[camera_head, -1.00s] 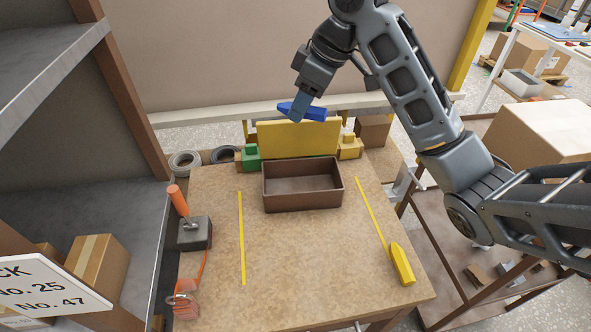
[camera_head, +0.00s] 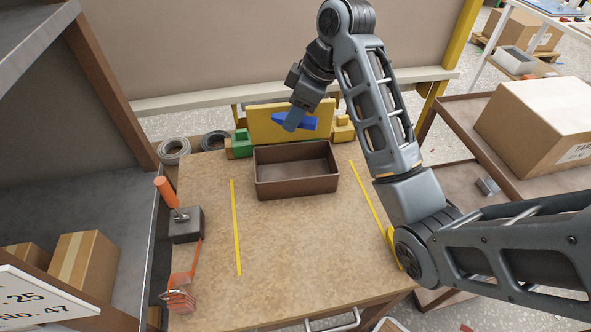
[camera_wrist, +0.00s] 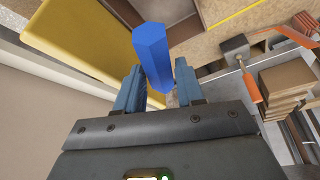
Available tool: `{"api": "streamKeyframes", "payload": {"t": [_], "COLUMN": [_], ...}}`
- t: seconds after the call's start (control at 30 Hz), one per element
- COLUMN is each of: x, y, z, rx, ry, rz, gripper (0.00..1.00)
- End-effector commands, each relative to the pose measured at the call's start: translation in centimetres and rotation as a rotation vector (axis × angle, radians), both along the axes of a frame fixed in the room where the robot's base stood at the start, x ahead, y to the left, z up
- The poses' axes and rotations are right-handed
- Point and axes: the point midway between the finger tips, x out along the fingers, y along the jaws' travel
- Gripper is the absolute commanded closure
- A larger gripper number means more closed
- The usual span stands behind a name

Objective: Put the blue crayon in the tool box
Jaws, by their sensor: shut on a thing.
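The blue crayon (camera_head: 307,122) is held by my gripper (camera_head: 293,122), above and just behind the tool box, in front of the yellow board. In the wrist view the blue crayon (camera_wrist: 153,52) sticks out between the two fingers of my gripper (camera_wrist: 156,88). The tool box (camera_head: 297,188) is a brown, open-topped box at the back of the wooden table. Its visible inside looks empty. A yellow crayon (camera_head: 391,246) at the table's right side is mostly hidden by my arm.
The yellow board (camera_head: 265,123) stands behind the tool box, with a green block (camera_head: 241,146) and a yellow block (camera_head: 342,129) beside it. An orange-handled tool on a grey block (camera_head: 186,224) is at the left edge. The table's middle is clear.

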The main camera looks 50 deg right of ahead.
Motion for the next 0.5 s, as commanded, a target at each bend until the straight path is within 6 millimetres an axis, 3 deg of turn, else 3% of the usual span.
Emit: {"api": "streamKeyframes", "payload": {"t": [0.1, 0.5], "x": [-0.1, -0.1], "y": [0.1, 0.1], "z": [-2.8, -10.2], "rx": [0.0, 0.002], "ry": [0.002, 0.005], "rz": [0.002, 0.0], "gripper": [0.98, 0.98]}}
